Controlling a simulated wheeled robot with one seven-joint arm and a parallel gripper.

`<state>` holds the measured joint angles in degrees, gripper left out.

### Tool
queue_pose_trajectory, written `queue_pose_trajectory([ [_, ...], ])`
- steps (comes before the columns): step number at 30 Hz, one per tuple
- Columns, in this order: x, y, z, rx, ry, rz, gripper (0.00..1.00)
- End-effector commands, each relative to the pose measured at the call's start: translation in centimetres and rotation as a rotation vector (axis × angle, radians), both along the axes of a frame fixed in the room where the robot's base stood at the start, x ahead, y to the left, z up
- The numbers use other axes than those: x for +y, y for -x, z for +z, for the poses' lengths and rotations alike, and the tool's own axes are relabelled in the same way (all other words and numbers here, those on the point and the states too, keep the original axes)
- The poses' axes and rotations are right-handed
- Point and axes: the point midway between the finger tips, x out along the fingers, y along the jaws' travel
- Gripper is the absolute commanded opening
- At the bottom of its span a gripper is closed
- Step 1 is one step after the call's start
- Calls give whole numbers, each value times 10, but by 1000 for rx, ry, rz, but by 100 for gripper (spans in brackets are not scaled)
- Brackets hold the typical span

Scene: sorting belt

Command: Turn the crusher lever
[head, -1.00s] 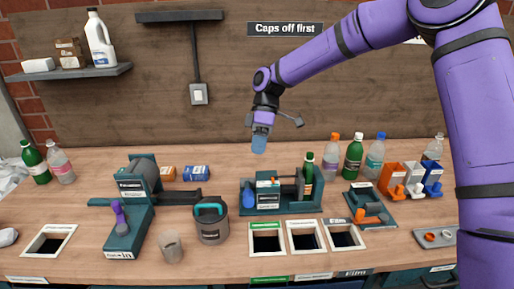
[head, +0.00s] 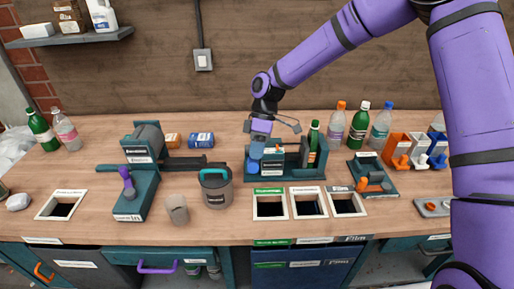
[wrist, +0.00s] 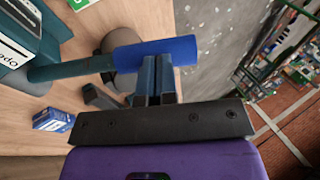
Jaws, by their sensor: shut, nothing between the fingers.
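The teal machine (head: 300,172) at mid-table has a lever with a blue handle (head: 252,167) at its left end, and a green bottle (head: 313,146) stands in it. I cannot read which machine is named the crusher. In the wrist view the blue handle (wrist: 157,54) is a thick cylinder on a teal bar (wrist: 70,68). My gripper (head: 256,150) is shut and empty, pointing down at the handle. In the wrist view its closed fingertips (wrist: 155,72) are right at the handle and overlap its lower edge. I cannot tell whether they touch.
A teal machine with a purple handle (head: 128,182) and a grey canister (head: 217,188) stand left. A smaller device with an orange handle (head: 363,184) is right. Framed openings (head: 270,204) lie in front. Bottles (head: 357,127) stand behind at right.

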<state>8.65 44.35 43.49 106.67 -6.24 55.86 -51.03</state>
Motion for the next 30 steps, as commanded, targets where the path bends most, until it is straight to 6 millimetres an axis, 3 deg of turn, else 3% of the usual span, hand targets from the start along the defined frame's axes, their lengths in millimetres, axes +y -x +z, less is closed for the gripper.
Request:
queue_pose_trajectory([
  [8,1,5,-6,-37,5,2,0],
  [19,1,27,-46,-138,6,1,0],
  [30,1,29,-49,-137,5,1,0],
])
